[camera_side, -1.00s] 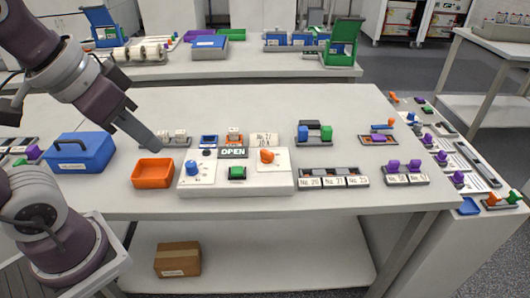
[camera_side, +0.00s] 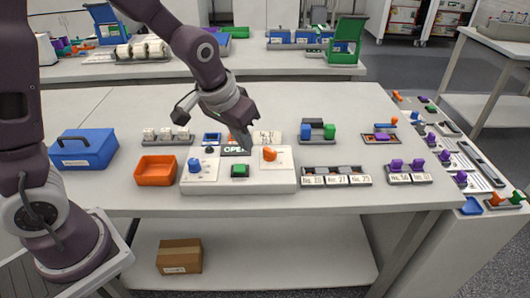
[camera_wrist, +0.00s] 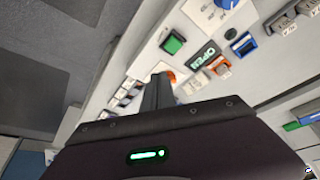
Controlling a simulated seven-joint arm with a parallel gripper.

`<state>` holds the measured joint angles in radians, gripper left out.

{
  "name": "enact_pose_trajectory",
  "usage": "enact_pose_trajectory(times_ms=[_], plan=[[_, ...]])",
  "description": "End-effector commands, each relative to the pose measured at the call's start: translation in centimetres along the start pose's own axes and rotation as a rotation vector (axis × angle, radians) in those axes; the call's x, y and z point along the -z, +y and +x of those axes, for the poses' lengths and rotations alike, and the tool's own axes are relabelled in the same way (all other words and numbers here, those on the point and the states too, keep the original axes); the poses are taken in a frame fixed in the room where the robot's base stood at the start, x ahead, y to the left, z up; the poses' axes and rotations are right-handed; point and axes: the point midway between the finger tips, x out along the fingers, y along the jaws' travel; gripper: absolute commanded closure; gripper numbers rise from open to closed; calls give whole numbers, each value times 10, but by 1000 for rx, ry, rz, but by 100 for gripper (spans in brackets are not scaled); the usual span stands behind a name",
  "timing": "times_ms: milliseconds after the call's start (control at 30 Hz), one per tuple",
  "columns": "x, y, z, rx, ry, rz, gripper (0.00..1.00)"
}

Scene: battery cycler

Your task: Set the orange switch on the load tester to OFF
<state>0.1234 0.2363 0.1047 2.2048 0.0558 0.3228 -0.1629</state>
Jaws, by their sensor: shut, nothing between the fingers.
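The load tester (camera_side: 215,186) is a low white box on the bench. It carries a blue knob (camera_side: 194,165), a green button (camera_side: 239,171), an OPEN display and an orange switch (camera_side: 269,154) at its right. My gripper (camera_side: 244,146) is shut and empty, pointing down over the back of the tester, left of the orange switch in the side view. In the wrist view my fingers (camera_wrist: 158,90) partly cover the orange switch (camera_wrist: 168,74). The display (camera_wrist: 204,56) and green button (camera_wrist: 173,43) show there. I cannot tell whether the fingers touch the switch.
An orange bin (camera_side: 155,171) stands left of the tester and a blue case (camera_side: 84,148) beyond it. Labelled blocks in a rack (camera_side: 336,177) lie to the right. A holder with blue and green pieces (camera_side: 318,131) stands behind right. The bench's front edge is clear.

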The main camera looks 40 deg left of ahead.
Motion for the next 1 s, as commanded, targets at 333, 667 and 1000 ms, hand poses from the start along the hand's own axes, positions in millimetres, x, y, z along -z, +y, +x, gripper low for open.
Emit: enact_pose_trajectory(times_ms=[333,667,1000], plan=[[-2,-1,73,1,-7,0,100],[31,0,105,0,0,-2,100],[36,0,107,0,-2,0,100]])
